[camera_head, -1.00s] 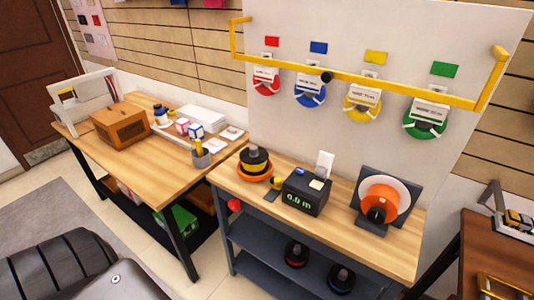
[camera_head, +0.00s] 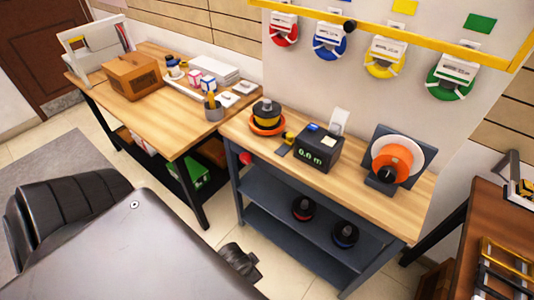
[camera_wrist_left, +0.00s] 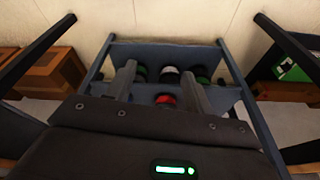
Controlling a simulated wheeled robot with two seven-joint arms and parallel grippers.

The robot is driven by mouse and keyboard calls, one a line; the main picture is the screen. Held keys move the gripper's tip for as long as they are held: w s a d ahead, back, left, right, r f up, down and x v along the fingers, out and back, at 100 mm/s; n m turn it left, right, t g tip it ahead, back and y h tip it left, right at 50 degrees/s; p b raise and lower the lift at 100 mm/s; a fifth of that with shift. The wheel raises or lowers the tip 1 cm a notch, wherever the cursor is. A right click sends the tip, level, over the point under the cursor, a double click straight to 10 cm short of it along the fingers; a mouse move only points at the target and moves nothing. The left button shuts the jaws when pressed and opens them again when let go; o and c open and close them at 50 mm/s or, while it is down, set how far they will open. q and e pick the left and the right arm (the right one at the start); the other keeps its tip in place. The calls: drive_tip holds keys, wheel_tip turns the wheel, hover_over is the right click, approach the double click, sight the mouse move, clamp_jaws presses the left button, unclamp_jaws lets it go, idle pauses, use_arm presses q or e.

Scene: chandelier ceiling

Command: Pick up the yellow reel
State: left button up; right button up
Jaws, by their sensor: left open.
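A black reel with a yellow band (camera_head: 266,112) sits upright in an orange dish on the left end of the wooden workbench (camera_head: 232,128). Another yellow reel (camera_head: 386,58) hangs on the white wall panel with a white label across it, between a blue reel (camera_head: 331,38) and a green one (camera_head: 450,78). My left gripper (camera_wrist_left: 160,76) is open and empty in the left wrist view. It faces the bench's lower shelves, where a red-topped reel (camera_wrist_left: 165,100) and several dark reels show between and beside its fingers. No yellow reel is visible there. My right gripper is out of view.
A black meter (camera_head: 318,147) and an orange reel on a stand (camera_head: 392,162) share the bench top. Two reels lie on the grey shelf (camera_head: 270,190). A cluttered table (camera_head: 150,112) stands left, a brown table (camera_head: 470,215) right.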

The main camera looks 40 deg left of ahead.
use_arm(q)
wheel_tip(320, 180, up, 5)
drive_tip(key=w, duration=0.1)
drive_tip(key=n+t+y, duration=0.5)
drive_tip(key=t, duration=0.9)
approach(266, 104)
drive_tip(key=shift+f+p+x, duration=0.15)
drive_tip(key=shift+p+x, duration=0.1)
drive_tip(key=shift+x, duration=0.75)
drive_tip(key=shift+f+p+x, duration=0.2)
drive_tip(key=shift+p+x, duration=0.05)
drive_tip(key=shift+x, duration=0.8)
drive_tip(key=p+x, duration=0.1)
drive_tip(key=x, duration=0.1)
drive_tip(key=r+p+x, duration=0.1)
drive_tip(key=x, duration=0.1)
drive_tip(key=shift+w+a, duration=0.1)
drive_tip(key=shift+w+a+f, duration=0.1)
drive_tip(key=shift+w+f, duration=0.05)
drive_tip(key=shift+w, duration=0.25)
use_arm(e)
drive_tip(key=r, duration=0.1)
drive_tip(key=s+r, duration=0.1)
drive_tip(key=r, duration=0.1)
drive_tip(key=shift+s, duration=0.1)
